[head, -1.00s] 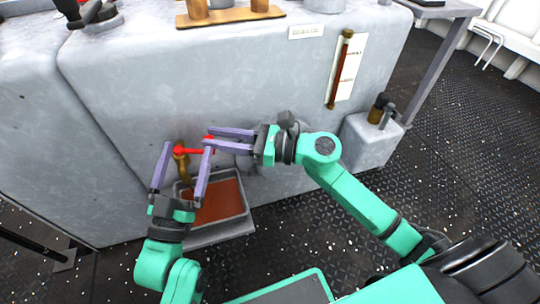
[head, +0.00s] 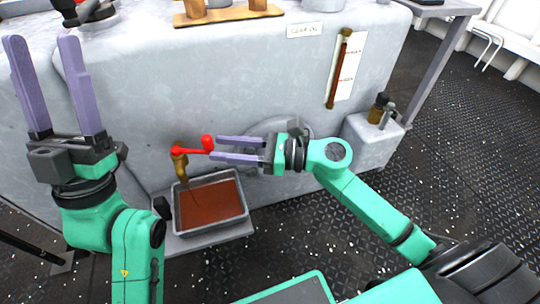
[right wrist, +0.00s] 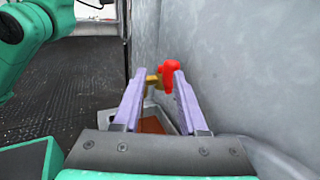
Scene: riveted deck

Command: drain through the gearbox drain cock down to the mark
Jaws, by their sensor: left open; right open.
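The brass drain cock (head: 180,162) sticks out low on the grey gearbox casing (head: 190,90). Its red lever (head: 195,151) points right, its knob close to my right gripper's tips. A thin dark streak runs below the spout into the drain pan (head: 243,212), which holds red-brown oil (head: 210,203). The sight gauge (head: 338,70) shows a red-brown column beside a marked white plate (head: 350,65); its exact level is unclear. My right gripper (head: 214,148) is open; in the right wrist view the red knob (right wrist: 168,74) shows between its fingertips. My left gripper (head: 42,38) is open and empty.
The pan rests on a low grey ledge (head: 210,238). A grey block with a small brown bottle (head: 378,108) stands right of the casing. A wooden board (head: 228,17) lies on top. Riveted floor (head: 450,150) is open at right.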

